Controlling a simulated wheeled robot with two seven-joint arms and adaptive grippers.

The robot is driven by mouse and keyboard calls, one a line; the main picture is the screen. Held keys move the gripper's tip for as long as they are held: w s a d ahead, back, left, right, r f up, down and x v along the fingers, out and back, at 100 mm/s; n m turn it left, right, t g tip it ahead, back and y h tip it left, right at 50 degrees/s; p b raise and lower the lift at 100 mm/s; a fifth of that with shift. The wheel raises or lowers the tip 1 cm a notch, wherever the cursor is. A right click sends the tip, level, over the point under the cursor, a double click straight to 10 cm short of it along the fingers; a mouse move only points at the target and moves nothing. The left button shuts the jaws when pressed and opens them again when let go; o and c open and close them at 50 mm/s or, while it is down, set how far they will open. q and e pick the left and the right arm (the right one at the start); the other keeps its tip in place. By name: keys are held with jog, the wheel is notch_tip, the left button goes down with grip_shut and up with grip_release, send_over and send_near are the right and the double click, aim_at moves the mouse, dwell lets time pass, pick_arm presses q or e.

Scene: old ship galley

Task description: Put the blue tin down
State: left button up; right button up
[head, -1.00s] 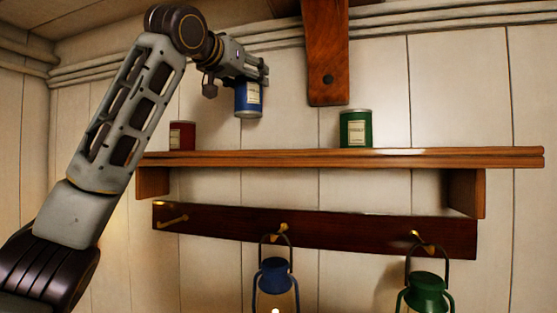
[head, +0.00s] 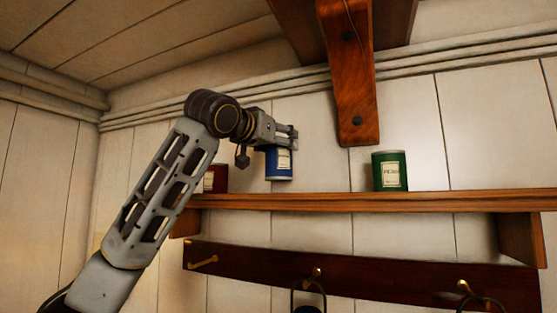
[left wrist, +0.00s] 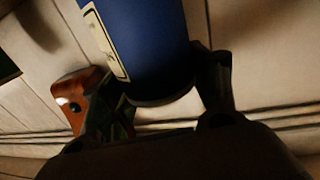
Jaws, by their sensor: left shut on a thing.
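The blue tin (head: 279,163) has a pale label and hangs upright above the wooden shelf (head: 350,202), with a small gap under it. My left gripper (head: 292,137) is shut on its upper part, reaching in from the left. In the left wrist view the blue tin (left wrist: 145,45) fills the upper middle between my two fingers. The shelf is not clearly seen in that view. My right gripper is not in view.
A red tin (head: 217,178) stands on the shelf just left of the blue tin, partly behind my arm. A green tin (head: 390,171) stands to the right, with bare shelf between. A wooden bracket (head: 352,90) hangs above. A hook rail (head: 350,277) runs below.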

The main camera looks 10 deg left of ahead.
aim_at(278, 158)
pick_arm(q)
jog(key=shift+f, duration=0.25)
jog(key=shift+f, duration=1.9)
jog(key=shift+f, duration=0.2)
jog(key=o, duration=1.3)
jog(key=shift+r, duration=0.15)
